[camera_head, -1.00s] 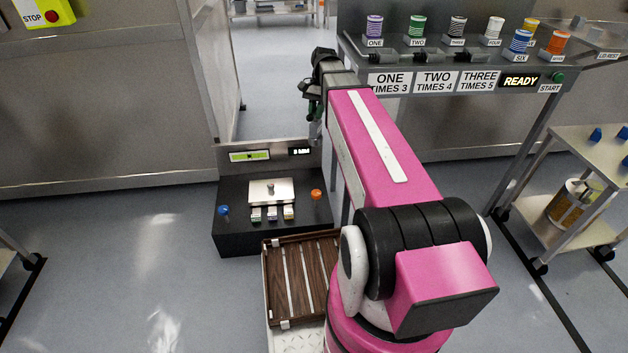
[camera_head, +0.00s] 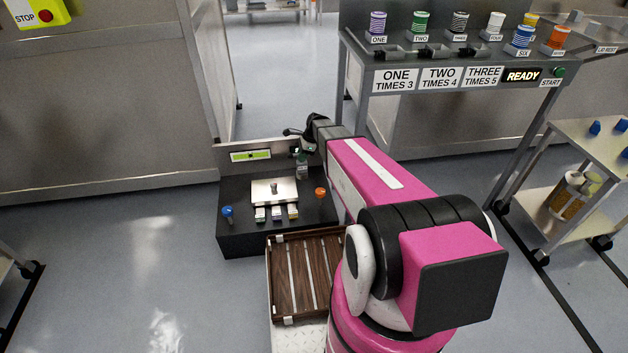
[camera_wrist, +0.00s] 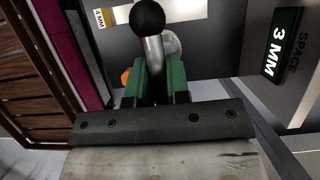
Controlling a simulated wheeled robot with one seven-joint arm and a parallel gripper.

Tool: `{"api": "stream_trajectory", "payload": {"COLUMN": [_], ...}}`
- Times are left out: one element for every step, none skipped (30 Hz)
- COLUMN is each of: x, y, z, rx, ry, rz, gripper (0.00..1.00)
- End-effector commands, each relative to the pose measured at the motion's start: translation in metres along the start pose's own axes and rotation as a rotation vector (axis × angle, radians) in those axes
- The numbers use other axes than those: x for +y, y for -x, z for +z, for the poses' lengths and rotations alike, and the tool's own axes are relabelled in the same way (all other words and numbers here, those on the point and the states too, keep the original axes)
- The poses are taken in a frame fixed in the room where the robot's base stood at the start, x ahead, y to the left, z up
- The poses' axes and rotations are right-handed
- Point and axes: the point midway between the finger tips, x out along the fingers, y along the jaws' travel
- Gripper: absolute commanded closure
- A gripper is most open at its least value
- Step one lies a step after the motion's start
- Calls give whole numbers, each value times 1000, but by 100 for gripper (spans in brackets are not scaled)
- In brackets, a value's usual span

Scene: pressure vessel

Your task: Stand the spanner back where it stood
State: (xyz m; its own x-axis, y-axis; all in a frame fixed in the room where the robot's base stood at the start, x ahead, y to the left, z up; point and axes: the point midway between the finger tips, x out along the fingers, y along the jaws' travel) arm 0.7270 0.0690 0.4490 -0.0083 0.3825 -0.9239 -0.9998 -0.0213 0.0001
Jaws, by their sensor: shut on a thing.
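In the wrist view, my gripper (camera_wrist: 159,72) has its green fingers closed on a silver shaft with a black ball end, which I take to be the spanner (camera_wrist: 154,52). The ball end points away from the palm. In the head view, my gripper (camera_head: 302,168) is low over the back right of the black bench unit (camera_head: 262,240), in front of its upright back panel. The spanner cannot be made out clearly there. Its standing place cannot be picked out, and I cannot tell whether the spanner touches the unit.
The unit carries a pale plate (camera_head: 268,190) with a knob, labelled blocks (camera_head: 277,213), a blue knob (camera_head: 227,212) and an orange knob (camera_head: 320,192). A "3 MM" display (camera_wrist: 282,45) is close by my gripper. A slatted wooden tray (camera_head: 293,305) lies in front. A spool rack (camera_head: 465,60) stands right.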

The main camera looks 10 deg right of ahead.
Motion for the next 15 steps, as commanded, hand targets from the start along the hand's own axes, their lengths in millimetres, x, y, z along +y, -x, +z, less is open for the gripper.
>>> {"api": "stream_trajectory", "payload": {"x": [-2,-2,-4,-5,-7,-10,-13,-16,-21,-25,-29,-35,-39,-44,-50], "y": [-4,-6,-7,-8,-9,-10,-12,-13,-14,-16,-18,-20,-22,-23,-26], "z": [-1,-2,-3,-5,-7,-10,-13,-16,-20,-24,-28,-34,-39,-44,-50], "rx": [-1,-1,-1,-1,-1,-1,-1,-1,0,0,0,0,0,0,0], "ry": [-12,-17,-21,-23,-24,-24,-24,-24,-23,-23,-23,-23,-23,-23,-23], "rz": [-5,-7,-9,-10,-10,-11,-10,-10,-10,-10,-10,-9,-9,-9,-10], "gripper": [100,100,100,100,100,100,100,100,100,100,100,100,100,100,100]}}
